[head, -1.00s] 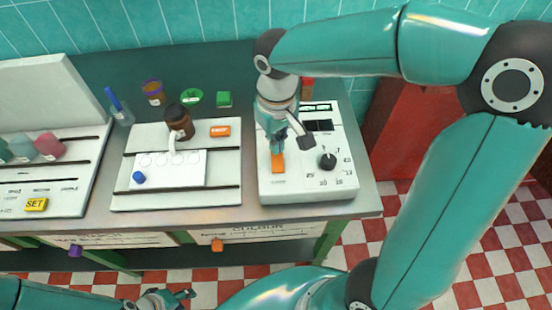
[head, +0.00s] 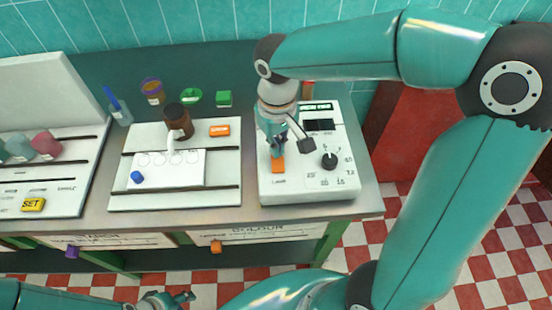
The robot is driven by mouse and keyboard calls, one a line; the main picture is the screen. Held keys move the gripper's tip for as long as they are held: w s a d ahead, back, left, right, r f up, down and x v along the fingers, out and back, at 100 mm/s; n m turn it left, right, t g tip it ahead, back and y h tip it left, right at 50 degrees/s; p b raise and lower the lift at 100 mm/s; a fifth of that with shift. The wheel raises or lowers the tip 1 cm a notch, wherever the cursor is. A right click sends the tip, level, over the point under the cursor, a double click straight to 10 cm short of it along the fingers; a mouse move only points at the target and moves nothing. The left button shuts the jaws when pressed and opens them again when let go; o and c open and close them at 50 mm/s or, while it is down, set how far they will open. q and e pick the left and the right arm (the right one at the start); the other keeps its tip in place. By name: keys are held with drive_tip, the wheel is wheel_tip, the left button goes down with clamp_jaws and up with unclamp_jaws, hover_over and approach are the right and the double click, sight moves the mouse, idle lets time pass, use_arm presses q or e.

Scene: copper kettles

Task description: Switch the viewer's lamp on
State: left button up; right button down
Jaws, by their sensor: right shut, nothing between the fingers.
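The viewer is a white box (head: 340,185) at the right end of the bench, with a black knob (head: 329,161), dark windows (head: 319,125) and a lit green display (head: 317,107) at its back. An orange switch (head: 278,167) sits on its front left. My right gripper (head: 277,152) points down with its shut, empty fingertips at the back end of the switch. Whether they touch it is hard to tell. My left gripper (head: 182,297) is low at the bottom edge, away from the bench and partly cut off; its jaws are unclear.
Left of the viewer is a white tray (head: 226,168) with a brown bottle (head: 178,120), a blue cap (head: 137,177) and an orange block (head: 220,131). A yellow SET button (head: 33,204) is far left.

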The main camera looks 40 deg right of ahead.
drive_tip(key=shift+f, duration=0.3)
drive_tip(key=shift+r, duration=0.2)
drive_tip(key=shift+r+p, duration=2.75)
drive_tip(key=shift+r, duration=0.65)
